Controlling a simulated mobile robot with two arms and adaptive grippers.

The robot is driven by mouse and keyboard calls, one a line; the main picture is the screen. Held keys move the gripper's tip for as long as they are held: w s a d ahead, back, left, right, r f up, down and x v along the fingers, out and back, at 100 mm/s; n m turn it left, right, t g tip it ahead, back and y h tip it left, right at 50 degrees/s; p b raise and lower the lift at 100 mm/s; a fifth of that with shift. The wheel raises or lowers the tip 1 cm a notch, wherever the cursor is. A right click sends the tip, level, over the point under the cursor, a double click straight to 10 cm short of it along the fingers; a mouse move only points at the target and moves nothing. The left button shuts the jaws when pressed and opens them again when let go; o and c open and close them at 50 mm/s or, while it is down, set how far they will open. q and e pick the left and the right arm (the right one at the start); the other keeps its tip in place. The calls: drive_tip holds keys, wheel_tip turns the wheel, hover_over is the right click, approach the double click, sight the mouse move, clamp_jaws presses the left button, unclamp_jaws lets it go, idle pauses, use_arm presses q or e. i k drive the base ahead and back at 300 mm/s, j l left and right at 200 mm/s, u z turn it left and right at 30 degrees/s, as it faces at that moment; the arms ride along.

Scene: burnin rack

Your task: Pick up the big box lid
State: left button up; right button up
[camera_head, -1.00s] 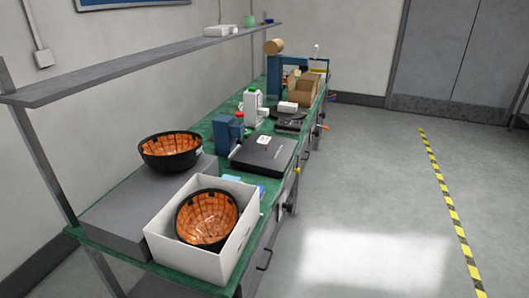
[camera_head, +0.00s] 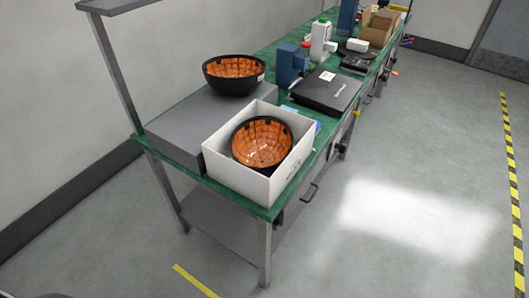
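An open white box (camera_head: 236,177) stands at the near end of the green workbench. A black bowl with an orange inside (camera_head: 262,142) sits in it. A wide flat grey box or slab (camera_head: 180,133) lies beside it on the left. A second black-and-orange bowl (camera_head: 233,75) stands on the grey slab's far part. I cannot tell whether the grey slab is the big box lid; no other clear lid shows. Neither of my grippers is in view.
Behind the white box on the green bench (camera_head: 268,212) are a black flat case (camera_head: 326,92), a blue device (camera_head: 288,64), a white bottle (camera_head: 320,42) and a cardboard box (camera_head: 378,28). A grey shelf (camera_head: 118,4) runs above. The floor to the right is clear.

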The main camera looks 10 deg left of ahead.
sight(331, 91)
drive_tip(key=i+l+u, duration=0.1)
drive_tip(key=i+l, duration=0.4)
drive_tip(key=i+l+u, duration=0.15)
drive_tip(key=i+l, duration=0.3)
drive_tip(key=l, duration=0.15)
drive_tip(key=i+l+u, duration=0.1)
drive_tip(key=i+l, duration=0.35)
drive_tip(key=l, duration=0.15)
